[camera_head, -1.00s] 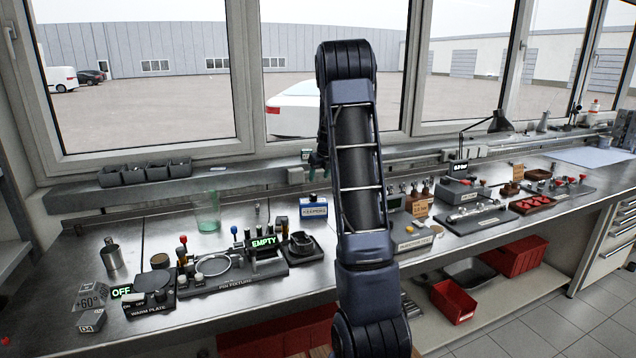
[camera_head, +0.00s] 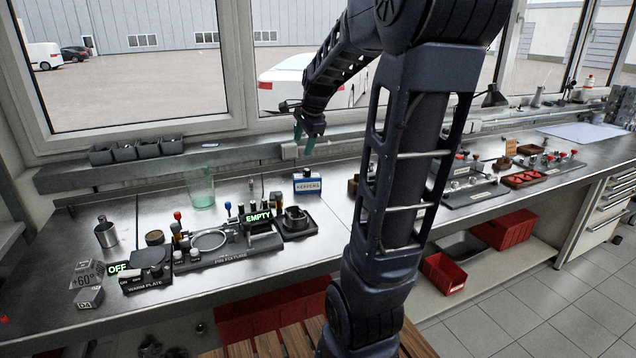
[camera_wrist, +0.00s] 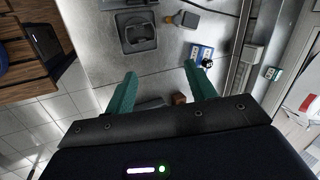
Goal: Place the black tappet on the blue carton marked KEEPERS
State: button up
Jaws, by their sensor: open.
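The blue and white carton marked KEEPERS (camera_head: 307,186) stands on the bench behind the fixtures. It also shows in the wrist view (camera_wrist: 196,51), beside the fingertip at the right. A small black round piece (camera_wrist: 208,64), which looks like the black tappet, appears on top of the carton; a small dark shape also shows on its top in the head view (camera_head: 306,172). My gripper (camera_head: 303,140) is above the carton, its teal fingers apart and pointing down. In the wrist view the gap between the fingers (camera_wrist: 160,72) is empty over bare bench.
A pin fixture (camera_head: 230,250) with an EMPTY sign and a black block with a round recess (camera_head: 297,222) stand left of the carton. A green glass (camera_head: 201,188) is farther left. The window ledge (camera_head: 240,155) runs behind. Some bare bench lies around the carton.

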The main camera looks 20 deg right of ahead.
jog(key=s+a+f+n, duration=0.1)
jog(key=s+a+n, duration=0.1)
jog(key=s+n, duration=0.6)
jog(key=s+a+f+n+h, duration=0.1)
jog(key=s+a+n, duration=0.2)
jog(key=s+n, duration=0.5)
jog(key=s, duration=0.7)
jog(key=shift+s+f, duration=0.15)
jog(key=shift+f, duration=0.2)
